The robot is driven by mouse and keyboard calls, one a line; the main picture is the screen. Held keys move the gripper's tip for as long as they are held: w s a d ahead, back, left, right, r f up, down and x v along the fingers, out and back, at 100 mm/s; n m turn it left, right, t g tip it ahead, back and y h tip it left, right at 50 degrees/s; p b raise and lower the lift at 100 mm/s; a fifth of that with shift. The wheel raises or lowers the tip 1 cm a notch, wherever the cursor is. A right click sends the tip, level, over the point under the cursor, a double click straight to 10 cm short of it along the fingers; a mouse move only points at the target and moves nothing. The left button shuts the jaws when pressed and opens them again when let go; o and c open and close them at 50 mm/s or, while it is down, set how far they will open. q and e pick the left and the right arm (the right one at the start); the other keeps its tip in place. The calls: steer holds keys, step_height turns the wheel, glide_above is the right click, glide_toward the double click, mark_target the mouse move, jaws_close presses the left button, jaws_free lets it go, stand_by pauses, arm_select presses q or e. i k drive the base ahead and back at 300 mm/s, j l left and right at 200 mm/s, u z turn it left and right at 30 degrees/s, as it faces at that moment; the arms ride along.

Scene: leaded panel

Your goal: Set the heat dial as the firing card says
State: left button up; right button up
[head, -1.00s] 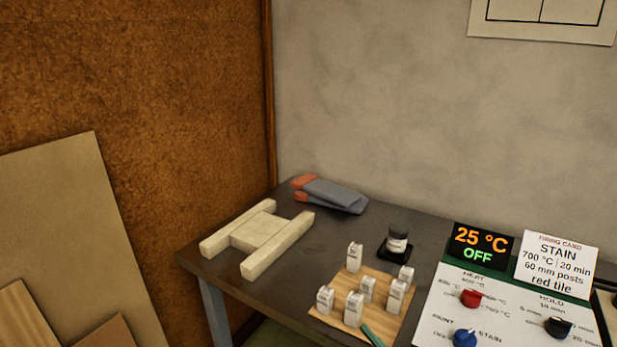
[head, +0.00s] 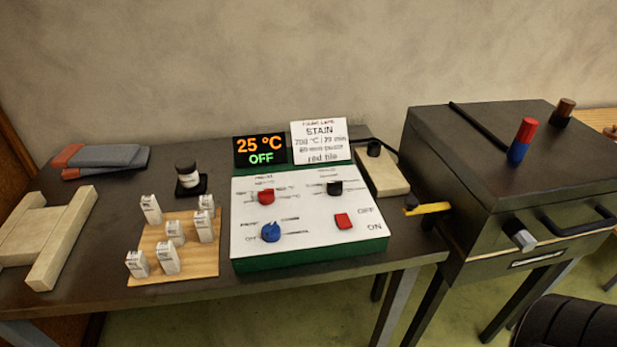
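The control box (head: 310,262) is green with a white top panel and stands on the dark table. The heat dial is a red knob (head: 265,197) at the panel's upper left; its pointer and the small labels around it are too blurred to read surely. The firing card (head: 320,141) stands upright behind the panel, headed STAIN; it read 700 °C, 20 min, 60 mm posts, red tile in the earlier view. The display (head: 260,150) reads 25 °C and OFF. Neither of my grippers is in view.
The panel also has a black knob (head: 335,188), a blue knob (head: 270,232) and a red switch (head: 343,221). A dark kiln (head: 465,165) stands to the right. A wooden board (head: 205,262) with several small white posts lies left of the box, with a jar (head: 186,174) behind.

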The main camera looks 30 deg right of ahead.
mark_target(266, 195)
steer(key=z, duration=0.95)
